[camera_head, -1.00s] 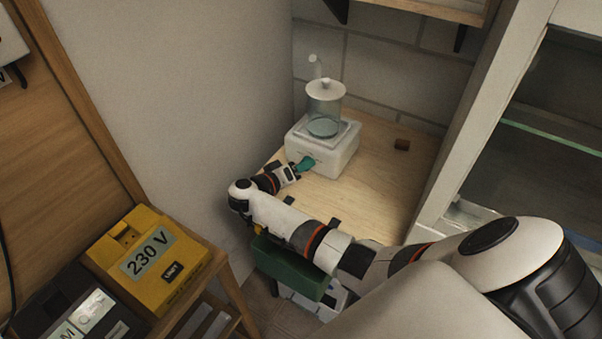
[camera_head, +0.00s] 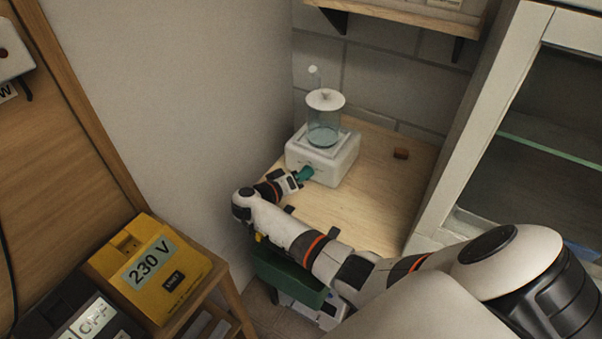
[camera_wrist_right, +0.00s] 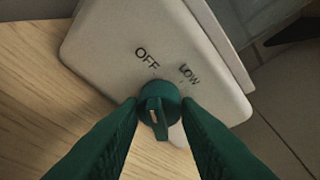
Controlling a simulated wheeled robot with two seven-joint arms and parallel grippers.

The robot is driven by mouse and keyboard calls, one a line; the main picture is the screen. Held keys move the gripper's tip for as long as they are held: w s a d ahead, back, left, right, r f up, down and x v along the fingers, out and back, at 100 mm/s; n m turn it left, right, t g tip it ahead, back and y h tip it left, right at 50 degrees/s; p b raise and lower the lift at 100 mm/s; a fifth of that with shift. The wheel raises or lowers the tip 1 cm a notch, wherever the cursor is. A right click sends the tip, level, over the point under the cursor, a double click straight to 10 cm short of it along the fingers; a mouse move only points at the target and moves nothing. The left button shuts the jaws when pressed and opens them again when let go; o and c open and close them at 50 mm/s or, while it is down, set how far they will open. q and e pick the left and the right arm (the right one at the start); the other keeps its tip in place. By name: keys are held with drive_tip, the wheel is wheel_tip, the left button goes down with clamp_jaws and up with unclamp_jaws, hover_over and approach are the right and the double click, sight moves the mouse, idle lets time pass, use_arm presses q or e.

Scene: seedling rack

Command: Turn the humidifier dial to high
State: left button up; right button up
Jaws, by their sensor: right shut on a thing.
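The humidifier (camera_head: 340,167) is a white box with a clear, lidded tank on top, standing on a wooden bench. Its dark green dial (camera_wrist_right: 157,91) shows in the right wrist view, with a pale mark on its ridge. The printed words OFF and LOW are readable on the front panel (camera_wrist_right: 110,40). No HIGH label is visible; the right finger covers part of the panel. My right gripper (camera_head: 305,173) is at the humidifier's front, its green fingers shut on the dial from both sides (camera_wrist_right: 160,110). My left gripper is out of view.
A small brown block (camera_head: 401,153) lies on the bench (camera_head: 365,195) right of the humidifier. A wall (camera_head: 200,90) stands close on the left and a glass-fronted cabinet (camera_head: 470,170) on the right. A yellow 230 V box (camera_head: 190,285) sits at lower left.

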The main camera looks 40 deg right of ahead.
drive_tip(key=shift+s+r+m+y+p, duration=0.25)
drive_tip(key=shift+m+p, duration=0.35)
drive_tip(key=shift+p, duration=2)
drive_tip(key=shift+w+p, duration=0.1)
drive_tip(key=shift+p, duration=0.25)
drive_tip(key=shift+f+m+t+y+p, duration=0.15)
drive_tip(key=shift+m+t+y+p, duration=0.2)
drive_tip(key=shift+m+t+p, duration=0.4)
drive_tip(key=shift+f+m+t+p, duration=0.15)
drive_tip(key=shift+m+t+p, duration=0.2)
drive_tip(key=shift+m+p, duration=0.55)
drive_tip(key=shift+m, duration=0.25)
drive_tip(key=o, duration=1)
drive_tip(key=shift+c, duration=0.2)
